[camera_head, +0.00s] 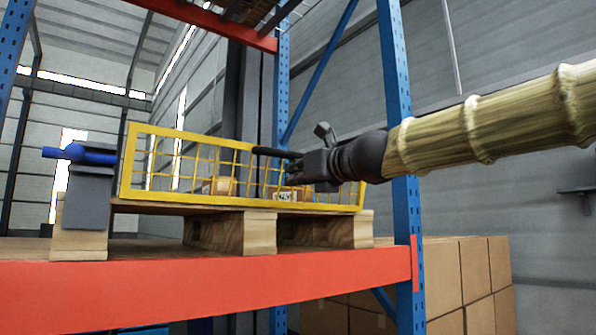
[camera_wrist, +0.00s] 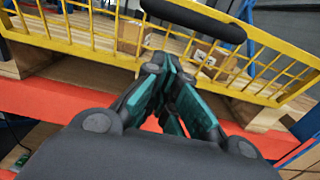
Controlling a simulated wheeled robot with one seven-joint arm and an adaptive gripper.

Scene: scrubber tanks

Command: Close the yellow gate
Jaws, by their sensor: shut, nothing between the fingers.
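The yellow gate (camera_head: 178,200) is a wire-mesh panel standing upright at a wooden pallet on the orange-beamed shelf. In the wrist view the gate (camera_wrist: 85,50) spans the upper part, with a black padded bar (camera_wrist: 195,18) along its top. In the head view my gripper (camera_head: 288,172) is in front of the gate's right half and hides part of it. In the wrist view my gripper (camera_wrist: 163,62) has its teal-padded fingers together and empty, just below the bar in the picture. I cannot tell whether they touch the gate.
A grey block with a blue cylinder (camera_head: 80,153) stands left of the gate. Small boxes (camera_head: 218,186) sit behind the mesh. A blue rack post (camera_head: 402,130) stands right of the gate, beside my arm. Stacked cartons (camera_head: 470,275) are at lower right.

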